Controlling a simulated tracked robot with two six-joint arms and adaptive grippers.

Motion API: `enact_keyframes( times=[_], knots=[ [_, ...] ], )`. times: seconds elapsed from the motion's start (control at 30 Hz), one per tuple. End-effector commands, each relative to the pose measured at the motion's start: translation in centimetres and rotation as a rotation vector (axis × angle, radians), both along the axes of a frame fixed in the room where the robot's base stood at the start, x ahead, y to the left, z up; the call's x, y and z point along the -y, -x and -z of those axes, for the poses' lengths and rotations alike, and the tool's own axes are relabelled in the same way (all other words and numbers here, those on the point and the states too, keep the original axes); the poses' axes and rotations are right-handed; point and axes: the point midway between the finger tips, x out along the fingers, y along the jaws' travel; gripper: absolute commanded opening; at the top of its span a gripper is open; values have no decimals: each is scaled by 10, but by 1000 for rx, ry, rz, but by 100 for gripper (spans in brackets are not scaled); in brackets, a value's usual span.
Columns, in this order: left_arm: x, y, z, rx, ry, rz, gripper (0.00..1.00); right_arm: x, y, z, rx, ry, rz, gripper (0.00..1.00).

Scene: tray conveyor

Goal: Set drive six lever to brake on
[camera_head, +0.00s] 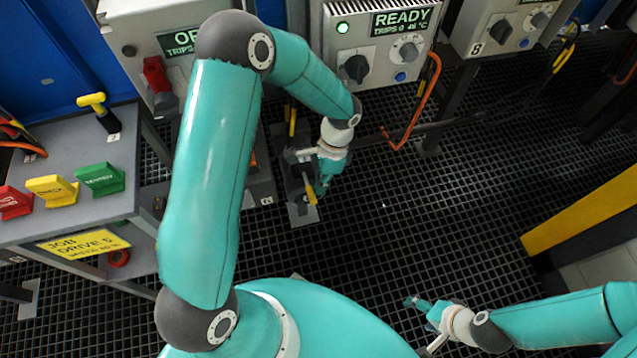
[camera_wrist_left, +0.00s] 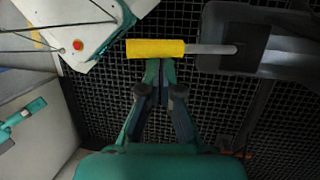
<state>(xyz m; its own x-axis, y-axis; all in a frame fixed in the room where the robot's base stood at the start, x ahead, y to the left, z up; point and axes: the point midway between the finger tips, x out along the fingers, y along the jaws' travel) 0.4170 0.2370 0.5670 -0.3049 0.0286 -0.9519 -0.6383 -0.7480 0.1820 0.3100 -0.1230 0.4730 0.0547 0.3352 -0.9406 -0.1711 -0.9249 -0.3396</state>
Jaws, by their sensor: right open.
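A lever with a yellow grip (camera_head: 310,190) and a grey rod stands on a narrow grey floor plate (camera_head: 303,216) below the cabinets. In the left wrist view the yellow grip (camera_wrist_left: 155,48) lies sideways, and its rod runs right into a dark slotted housing (camera_wrist_left: 270,45). My left gripper (camera_head: 319,186) is beside the grip. Its fingers (camera_wrist_left: 160,62) are together, with their tips at the grip's lower edge. I cannot tell whether they touch it. My right gripper (camera_head: 420,325) is open and empty over the floor, far from the lever. Lever markings are too small to read.
A READY cabinet (camera_head: 345,30) with a black knob stands behind the lever, with an orange cable (camera_head: 425,100) hanging. A grey bench (camera_head: 80,215) at left carries red, yellow and green tags. A yellow beam (camera_head: 585,215) is at right. Grated floor between is clear.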

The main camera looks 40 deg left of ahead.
Motion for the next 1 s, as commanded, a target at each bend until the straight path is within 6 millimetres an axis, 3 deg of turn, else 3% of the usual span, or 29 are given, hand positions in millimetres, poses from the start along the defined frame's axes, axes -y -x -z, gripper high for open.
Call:
enact_keyframes(
  times=[1.0],
  knots=[
    [-1,1,-16,-2,-1,-1,0,0,0,-11,0,0,0,70]
  ],
)
